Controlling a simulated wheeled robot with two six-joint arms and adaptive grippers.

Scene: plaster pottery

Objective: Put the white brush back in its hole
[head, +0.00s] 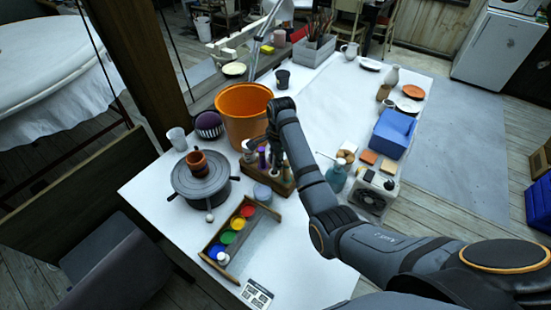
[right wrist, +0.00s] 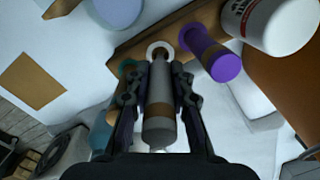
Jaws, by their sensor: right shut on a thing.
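The right gripper (right wrist: 160,90) is shut on the white brush (right wrist: 159,118), which looks greyish with a brown band. In the head view the gripper (head: 262,143) is over the wooden rack (head: 281,186), and the brush is mostly hidden by my arm. In the right wrist view the brush's far end lines up with a white ring on the rack (right wrist: 130,50). I cannot tell whether the end is inside a hole. A purple brush (right wrist: 215,60) and a teal one (right wrist: 127,68) stand on either side of it. My left gripper is not in view.
The spray bottle (head: 337,176) stands right of my arm.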

